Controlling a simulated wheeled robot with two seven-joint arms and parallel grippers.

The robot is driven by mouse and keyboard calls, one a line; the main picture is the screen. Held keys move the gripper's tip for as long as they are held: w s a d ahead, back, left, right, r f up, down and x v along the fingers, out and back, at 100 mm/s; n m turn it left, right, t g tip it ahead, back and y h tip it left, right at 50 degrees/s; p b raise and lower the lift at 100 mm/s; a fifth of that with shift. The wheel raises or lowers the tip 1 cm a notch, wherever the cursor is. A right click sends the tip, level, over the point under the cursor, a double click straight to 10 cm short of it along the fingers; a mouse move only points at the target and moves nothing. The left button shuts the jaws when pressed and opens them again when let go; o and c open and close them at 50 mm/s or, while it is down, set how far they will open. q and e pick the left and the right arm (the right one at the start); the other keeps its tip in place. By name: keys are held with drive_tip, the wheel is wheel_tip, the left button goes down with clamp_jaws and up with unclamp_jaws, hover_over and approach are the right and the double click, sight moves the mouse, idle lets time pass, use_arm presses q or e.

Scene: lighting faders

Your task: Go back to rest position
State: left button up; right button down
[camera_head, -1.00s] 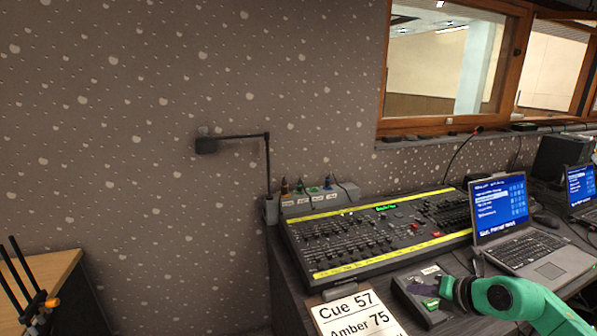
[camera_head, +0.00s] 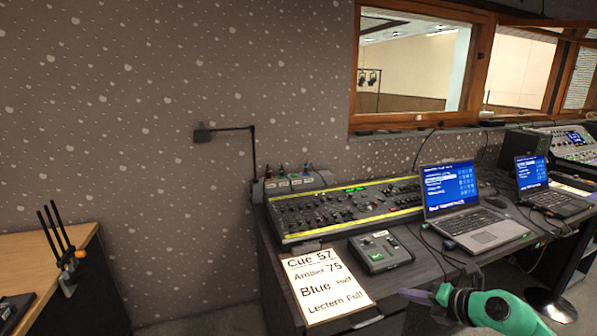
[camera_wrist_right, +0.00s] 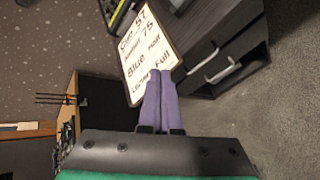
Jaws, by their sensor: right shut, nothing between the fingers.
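My right gripper (camera_head: 440,296) is at the bottom right of the head view, in front of the desk and to the right of the cue sign. Its two purple fingers are shut together with nothing between them, as the right wrist view (camera_wrist_right: 160,100) shows. The lighting console (camera_head: 345,208), with rows of faders and yellow strips, sits on the desk, apart from the gripper. The cue sign (camera_head: 322,285) reads Cue 57, Amber 75, Blue, Lectern Full; it also shows beyond the fingertips in the right wrist view (camera_wrist_right: 150,50). My left gripper is not in view.
A small grey control box (camera_head: 381,251) lies on the desk (camera_head: 425,265) beside the sign. Two laptops, the nearer one (camera_head: 478,232), stand to the right. A wooden table (camera_head: 50,252) with a black-pronged stand is at left. Floor between is clear.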

drive_tip(key=d+f+m+t+h, duration=0.1)
drive_tip(key=d+f+m+t, duration=0.25)
drive_tip(key=f+m, duration=0.85)
drive_tip(key=s+d+f+m+g+h+p, duration=0.15)
drive_tip(key=s+f+m, duration=0.3)
drive_tip(key=f, duration=0.45)
drive_tip(key=s+d+f+m+g+h, duration=0.25)
drive_tip(key=s+f, duration=0.35)
drive_tip(key=f, duration=0.3)
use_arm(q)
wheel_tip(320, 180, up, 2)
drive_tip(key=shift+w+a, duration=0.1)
use_arm(e)
drive_tip(key=s+a+f+m+g, duration=0.2)
drive_tip(key=s+f, duration=0.4)
drive_tip(key=s, duration=0.5)
drive_tip(key=s+a+f+m+g, duration=0.3)
drive_tip(key=s+f, duration=0.3)
drive_tip(key=s, duration=0.6)
drive_tip(key=s+a+f+m+g, duration=0.3)
drive_tip(key=s+f, duration=0.3)
drive_tip(key=s, duration=0.6)
drive_tip(key=shift+a+f+h, duration=0.3)
drive_tip(key=shift+a+f, duration=0.1)
drive_tip(key=shift+w, duration=0.1)
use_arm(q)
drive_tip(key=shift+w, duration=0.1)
